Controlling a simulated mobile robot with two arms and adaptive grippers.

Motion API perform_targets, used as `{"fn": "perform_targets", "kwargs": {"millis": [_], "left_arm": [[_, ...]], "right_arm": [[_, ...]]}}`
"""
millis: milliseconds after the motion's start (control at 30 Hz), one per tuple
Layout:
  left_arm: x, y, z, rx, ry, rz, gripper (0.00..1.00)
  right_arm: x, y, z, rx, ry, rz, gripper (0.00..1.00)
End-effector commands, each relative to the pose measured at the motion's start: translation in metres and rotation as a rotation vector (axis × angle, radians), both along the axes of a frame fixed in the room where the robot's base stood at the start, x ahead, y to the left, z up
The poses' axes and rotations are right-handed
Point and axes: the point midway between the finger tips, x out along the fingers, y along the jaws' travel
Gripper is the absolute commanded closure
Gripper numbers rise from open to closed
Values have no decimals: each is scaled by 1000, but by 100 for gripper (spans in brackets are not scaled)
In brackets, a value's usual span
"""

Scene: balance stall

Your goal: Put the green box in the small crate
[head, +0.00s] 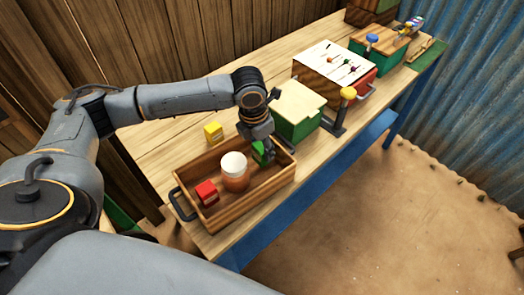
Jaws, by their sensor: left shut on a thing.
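The small crate (249,202) is an open brown wooden box with dark handles at its ends, on the near part of the wooden bench. The green box (258,150) shows in the far right part of the crate's opening, partly hidden by my left gripper. My left gripper (267,152) points down over that end of the crate and is shut on the green box. I cannot tell whether the green box touches the crate floor. My right gripper is out of view.
A jar with a white lid (235,171) and a red box (206,192) stand inside the crate. A yellow box (213,132) sits on the bench behind it. A green case with a pale top (297,109) stands close to the crate's right end. Bench (160,158) left of the yellow box is clear.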

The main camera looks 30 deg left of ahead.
Motion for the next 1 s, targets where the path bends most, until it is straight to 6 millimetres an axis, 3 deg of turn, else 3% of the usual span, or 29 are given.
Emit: {"fn": "perform_targets", "kwargs": {"millis": [200,567,600,700,1000], "left_arm": [[-1,-1,-26,0,2,0,87],[-1,-1,-31,0,1,0,87],[-1,-1,-32,0,2,0,52],[-1,-1,-32,0,2,0,31],[-1,-1,-31,0,1,0,31]], "right_arm": [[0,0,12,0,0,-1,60],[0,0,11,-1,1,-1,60],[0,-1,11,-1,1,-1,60],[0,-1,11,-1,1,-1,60],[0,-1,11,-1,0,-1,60]]}}
